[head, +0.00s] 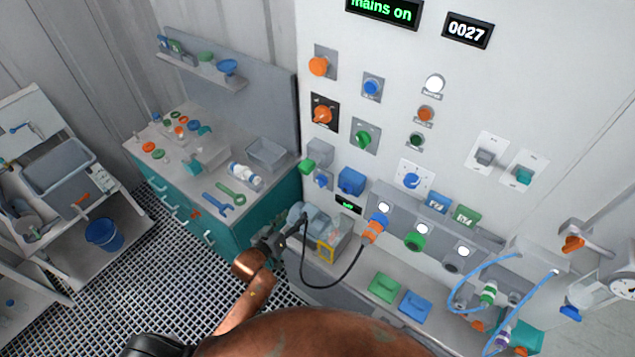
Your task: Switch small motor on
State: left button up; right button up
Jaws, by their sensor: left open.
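A small grey-blue motor (313,217) sits on the bench below the panel, partly hidden by my left gripper (294,229). The gripper is open at the motor's left side; I cannot tell whether it touches it. A black cable (350,268) loops from near the motor to an orange-and-blue plug (375,229) at the panel's socket row. A small display with green text (347,205) is above the motor, its text too small to read surely. Above it are a blue box (351,181) and a green-ended switch (309,166). My right gripper is not in view.
The panel holds an orange rotary switch (323,114), a green knob (363,139), a white dial (412,180) and a "mains on" display (382,11). Green (384,287) and blue (415,304) blocks lie on the bench. A teal workbench (185,213) stands left.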

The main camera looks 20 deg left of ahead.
aim_at(319, 184)
pick_arm(q)
jog(key=w+d+r+t+h, duration=0.1)
jog(key=w+d, duration=0.1)
jog(key=w, duration=0.2)
jog(key=w+d+r+t+h, duration=0.1)
jog(key=w+r, duration=0.1)
jog(key=w, duration=0.2)
jog(key=w+d+r+h+p, duration=0.1)
jog(key=w+d, duration=0.1)
jog(key=w, duration=0.2)
jog(key=shift+w+d+r+t, duration=0.35)
jog(key=shift+w+r+t, duration=0.05)
jog(key=c, duration=1.2)
